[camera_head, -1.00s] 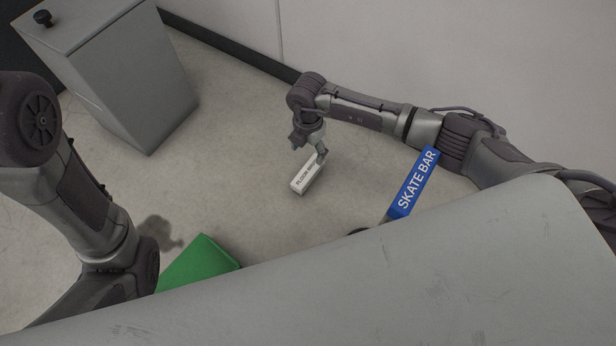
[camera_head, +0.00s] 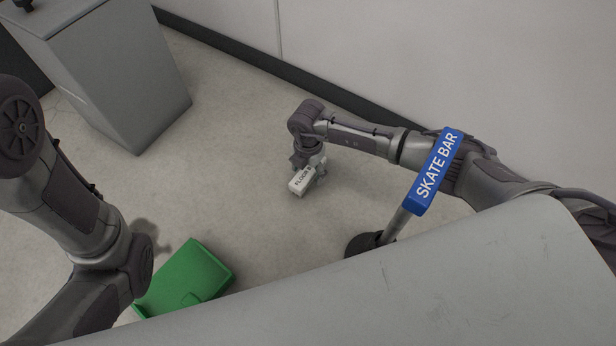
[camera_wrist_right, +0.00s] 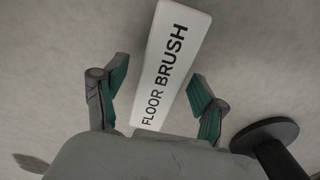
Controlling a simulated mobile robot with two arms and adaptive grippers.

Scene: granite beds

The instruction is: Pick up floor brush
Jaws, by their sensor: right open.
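The floor brush (camera_head: 299,184) is a small white block with black lettering, lying on the floor in the head view. In the right wrist view the floor brush (camera_wrist_right: 172,62) runs up from between the fingers, its label reading FLOOR BRUSH. My right gripper (camera_head: 308,168) is directly over it in the head view, covering its far end. In the wrist view the right gripper's (camera_wrist_right: 155,98) two teal-padded fingers stand open on either side of the brush, with a gap on both sides. My left gripper is out of view; only the left arm shows.
A blue SKATE BAR sign (camera_head: 437,172) on a grey post with a round dark base (camera_head: 366,244) stands right of the brush. A green box (camera_head: 188,278) lies at the lower left. A grey cabinet (camera_head: 110,75) stands at the upper left. Floor left of the brush is clear.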

